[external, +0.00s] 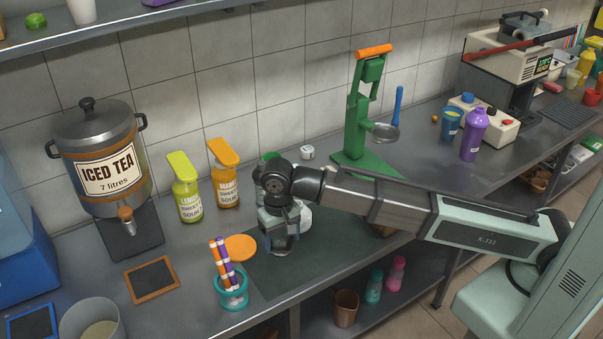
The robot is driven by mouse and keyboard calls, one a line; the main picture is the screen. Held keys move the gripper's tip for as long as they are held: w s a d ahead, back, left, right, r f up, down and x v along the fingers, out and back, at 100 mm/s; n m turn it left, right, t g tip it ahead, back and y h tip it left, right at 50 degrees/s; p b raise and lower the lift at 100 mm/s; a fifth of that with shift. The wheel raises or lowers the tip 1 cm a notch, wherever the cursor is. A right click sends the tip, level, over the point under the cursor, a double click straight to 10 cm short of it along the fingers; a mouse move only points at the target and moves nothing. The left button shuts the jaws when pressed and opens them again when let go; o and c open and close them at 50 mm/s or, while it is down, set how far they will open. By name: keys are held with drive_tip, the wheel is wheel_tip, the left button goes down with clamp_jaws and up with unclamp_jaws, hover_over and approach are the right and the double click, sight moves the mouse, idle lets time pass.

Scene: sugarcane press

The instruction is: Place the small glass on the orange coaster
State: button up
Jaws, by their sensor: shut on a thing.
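The orange coaster (241,247) lies flat and bare on the counter, at the left edge of a dark green mat (340,262). My gripper (279,246) points down over the mat, just right of the coaster and apart from it in the picture. It is shut on what seems to be the small glass; the glass is hard to make out between the fingers. Its height above the mat cannot be told.
A teal cup with striped straws (232,291) stands just in front of the coaster. Lemon (186,190) and mango (225,178) bottles stand behind it. The iced tea dispenser (101,160) is at left, a green press (362,120) behind the mat. The mat's front part is clear.

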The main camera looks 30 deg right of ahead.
drive_tip(key=w+a, duration=0.2)
drive_tip(key=w, duration=0.6)
approach(239, 247)
drive_tip(key=shift+f, duration=2.65)
drive_tip(key=shift+f, duration=0.15)
drive_tip(key=o, duration=1)
drive_tip(key=shift+o, duration=0.2)
wheel_tip(239, 247, up, 12)
